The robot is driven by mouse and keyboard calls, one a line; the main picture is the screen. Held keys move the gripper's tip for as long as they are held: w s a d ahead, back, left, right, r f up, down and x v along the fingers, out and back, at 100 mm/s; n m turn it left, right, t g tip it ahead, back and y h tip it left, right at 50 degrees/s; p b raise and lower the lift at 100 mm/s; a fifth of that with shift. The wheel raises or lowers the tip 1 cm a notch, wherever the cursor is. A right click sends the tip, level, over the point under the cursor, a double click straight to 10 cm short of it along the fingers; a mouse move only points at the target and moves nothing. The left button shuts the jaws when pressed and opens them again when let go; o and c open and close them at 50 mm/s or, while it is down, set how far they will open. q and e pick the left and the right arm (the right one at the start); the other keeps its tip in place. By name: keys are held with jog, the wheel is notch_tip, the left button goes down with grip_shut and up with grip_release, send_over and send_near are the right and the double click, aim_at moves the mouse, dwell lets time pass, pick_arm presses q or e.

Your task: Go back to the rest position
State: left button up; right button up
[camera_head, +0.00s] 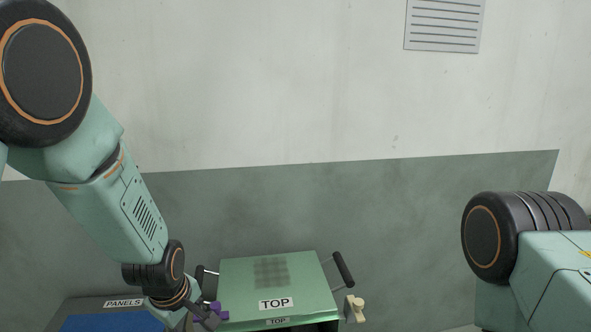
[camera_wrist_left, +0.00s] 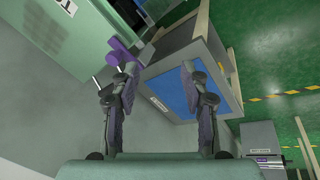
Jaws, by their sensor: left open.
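My left arm comes in from the left in the head view and reaches down to my left gripper (camera_head: 207,318), which is partly cut off by the lower edge. In the left wrist view the left gripper (camera_wrist_left: 155,85) has its two fingers well apart, with nothing between them. It is beside the left side of a green box labelled TOP (camera_head: 275,280). A blue-topped stand labelled PANELS (camera_head: 122,303) lies below and to the left; its blue surface (camera_wrist_left: 175,92) shows behind the fingers in the wrist view. My right arm shows at the right, but its gripper is out of view.
The TOP box has a dark handle (camera_head: 343,269) on its right and a beige knob (camera_head: 354,308) near it. A wall with a vent (camera_head: 445,25) stands behind. In the wrist view, a grey cabinet (camera_wrist_left: 262,140) stands on the green floor (camera_wrist_left: 275,60) at right.

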pick_arm(q)
jog(key=s+a+f+m+b, duration=0.1)
jog(key=s+f+m+b, duration=0.4)
jog(key=s+f+m, duration=0.8)
jog(key=s+f+g+b, duration=0.2)
jog(key=s+f+b, duration=0.1)
jog(key=s+f, duration=0.4)
jog(key=s+f+g+b, duration=0.1)
jog(key=s+f+b, duration=0.2)
jog(key=s+f, duration=0.5)
jog(key=s, duration=0.6)
jog(key=shift+s+a+f+n+g, duration=0.15)
jog(key=shift+a+f+n+g, duration=0.1)
jog(key=shift+a+n+g, duration=0.15)
jog(key=shift+d, duration=0.1)
